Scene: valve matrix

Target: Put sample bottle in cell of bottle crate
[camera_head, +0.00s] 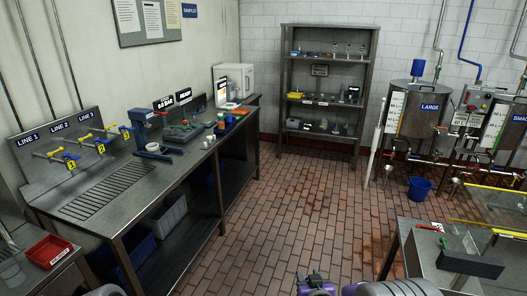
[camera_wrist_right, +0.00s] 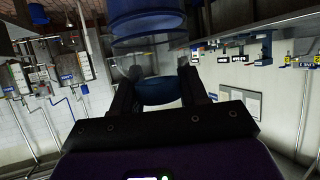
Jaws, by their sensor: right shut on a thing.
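In the right wrist view, my right gripper (camera_wrist_right: 159,85) is shut on what looks like the sample bottle (camera_wrist_right: 148,28), a clear and blue cylinder. A dark blue round part (camera_wrist_right: 158,92) of it shows between the fingers. In the head view my right gripper (camera_head: 316,285) is at the bottom edge, mostly cut off, and the bottle cannot be made out there. I cannot pick out a bottle crate for sure; a grey bin (camera_head: 166,217) and a blue bin (camera_head: 135,246) stand on the shelf under the left bench. My left gripper is not in view.
A steel bench (camera_head: 95,190) with valves and instruments runs along the left wall. A shelf rack (camera_head: 330,82) stands at the back. Tanks, pipes and a blue bucket (camera_head: 419,188) are at the right. A table corner (camera_head: 425,235) juts in at lower right. The tiled floor between is clear.

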